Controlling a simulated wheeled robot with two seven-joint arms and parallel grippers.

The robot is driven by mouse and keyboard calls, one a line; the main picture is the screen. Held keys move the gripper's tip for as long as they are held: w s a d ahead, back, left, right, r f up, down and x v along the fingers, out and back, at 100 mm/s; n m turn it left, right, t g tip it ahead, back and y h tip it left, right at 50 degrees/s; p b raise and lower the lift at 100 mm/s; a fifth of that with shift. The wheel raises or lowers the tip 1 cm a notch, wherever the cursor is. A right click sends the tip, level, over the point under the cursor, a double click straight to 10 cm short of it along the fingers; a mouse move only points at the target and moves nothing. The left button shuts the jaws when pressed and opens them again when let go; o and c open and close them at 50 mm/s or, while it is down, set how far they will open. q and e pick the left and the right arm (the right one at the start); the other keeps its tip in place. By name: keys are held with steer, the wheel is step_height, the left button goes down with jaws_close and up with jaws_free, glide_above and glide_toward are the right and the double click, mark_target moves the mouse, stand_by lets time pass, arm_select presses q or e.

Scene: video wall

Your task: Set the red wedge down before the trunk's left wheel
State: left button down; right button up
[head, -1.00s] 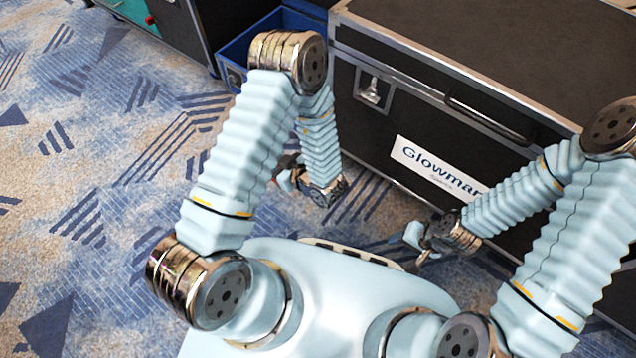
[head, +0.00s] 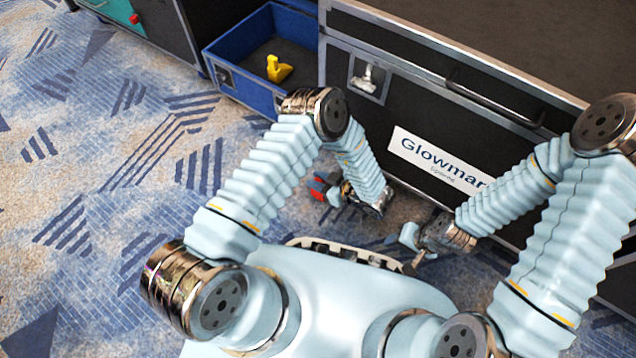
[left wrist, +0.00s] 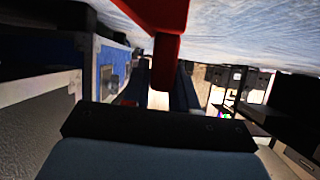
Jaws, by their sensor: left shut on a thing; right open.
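The red wedge (head: 317,187) shows as a small red piece at my left gripper (head: 328,192) in the head view. In the left wrist view the red wedge (left wrist: 167,45) is large at the top centre. My left gripper is shut on it, low over the carpet near the trunk's left front corner. The trunk (head: 420,108) is a black case with metal edges and a "Glowmar" label. Its left wheel cannot be made out; my left arm covers part of that area. My right gripper (head: 412,245) is open and empty, low in front of the trunk.
A blue open box (head: 228,90) with a yellow object (head: 277,69) inside stands left of the trunk. A dark cabinet with a teal panel (head: 118,10) is at the upper left. The patterned carpet (head: 110,150) on the left is clear.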

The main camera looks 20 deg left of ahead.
arm_select(q)
steer(key=shift+f, duration=0.55)
steer(key=shift+f, duration=0.1)
steer(key=shift+f, duration=0.15)
steer(key=c, duration=0.9)
jaws_free()
steer(key=shift+r, duration=0.2)
